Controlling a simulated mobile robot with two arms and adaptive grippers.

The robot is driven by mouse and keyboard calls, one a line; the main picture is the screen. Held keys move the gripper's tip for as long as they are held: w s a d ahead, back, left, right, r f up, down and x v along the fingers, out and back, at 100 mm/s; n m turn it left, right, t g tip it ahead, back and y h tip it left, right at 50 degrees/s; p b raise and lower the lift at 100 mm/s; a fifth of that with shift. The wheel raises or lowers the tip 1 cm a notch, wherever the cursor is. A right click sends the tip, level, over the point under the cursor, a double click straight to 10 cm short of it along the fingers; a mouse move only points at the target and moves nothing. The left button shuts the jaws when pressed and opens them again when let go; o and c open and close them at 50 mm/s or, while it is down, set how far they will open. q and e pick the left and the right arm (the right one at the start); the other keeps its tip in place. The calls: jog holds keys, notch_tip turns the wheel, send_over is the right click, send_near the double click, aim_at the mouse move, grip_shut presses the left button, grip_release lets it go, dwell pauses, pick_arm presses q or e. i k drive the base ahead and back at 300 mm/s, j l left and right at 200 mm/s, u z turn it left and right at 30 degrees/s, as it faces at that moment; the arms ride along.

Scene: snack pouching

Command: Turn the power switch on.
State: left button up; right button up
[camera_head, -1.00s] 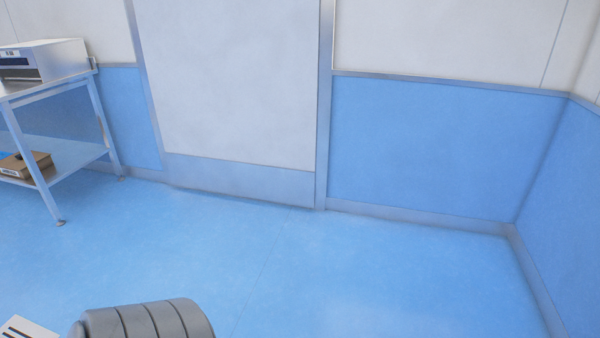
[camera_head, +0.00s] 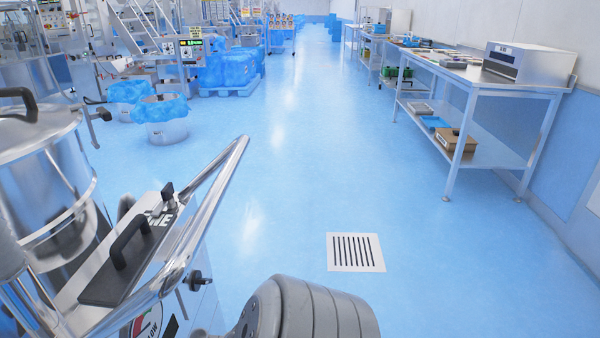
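Neither of my grippers shows in the head view; only a rounded grey link of my own arm is at the bottom edge. I cannot make out a power switch. A steel machine (camera_head: 60,170) with a lidded drum stands close at the left. It has a black handle on a flat cover, a black knob (camera_head: 197,281) on its side and part of a dial (camera_head: 143,325) at the bottom edge. Farther back, a control panel (camera_head: 190,50) with a lit green display and another panel (camera_head: 50,14) with coloured buttons are too small to read.
A steel table (camera_head: 470,78) along the right wall bears a white boxy device (camera_head: 530,62), with a cardboard box (camera_head: 457,143) on its lower shelf. Blue-lined bins (camera_head: 167,132) stand at the left. A floor drain (camera_head: 355,252) lies ahead; the middle aisle is clear.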

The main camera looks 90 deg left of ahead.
aim_at(198, 280)
jog(key=l+u, duration=0.15)
jog(key=u, duration=1.95)
jog(key=l, duration=0.05)
